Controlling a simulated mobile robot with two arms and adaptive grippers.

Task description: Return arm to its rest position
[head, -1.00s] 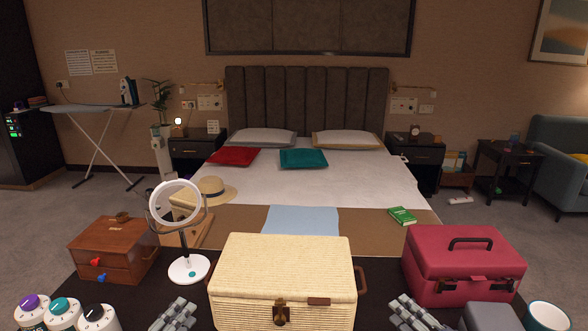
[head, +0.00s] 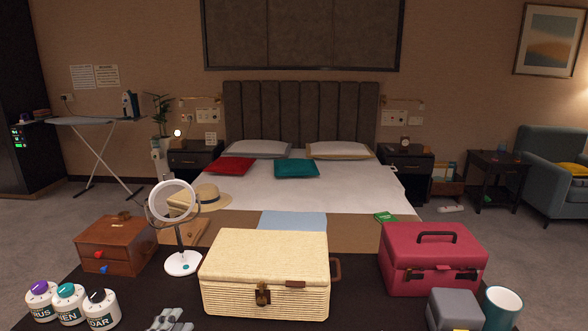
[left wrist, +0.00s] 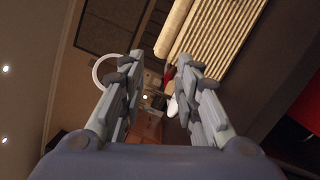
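My left gripper (head: 170,318) shows at the bottom edge of the head view, in front of the dark table and left of the woven basket. In the left wrist view its two fingers (left wrist: 158,68) stand apart with nothing between them, so it is open. The wrist view is tilted, with the round mirror and part of the basket beyond the fingers. My right gripper is outside the head view.
On the dark table (head: 350,311) stand a woven basket (head: 265,278), a red case (head: 430,262), a grey box (head: 455,312), a teal mug (head: 502,309), a round mirror (head: 173,202), a wooden drawer box (head: 116,245) and labelled canisters (head: 70,305). A bed (head: 310,195) lies beyond.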

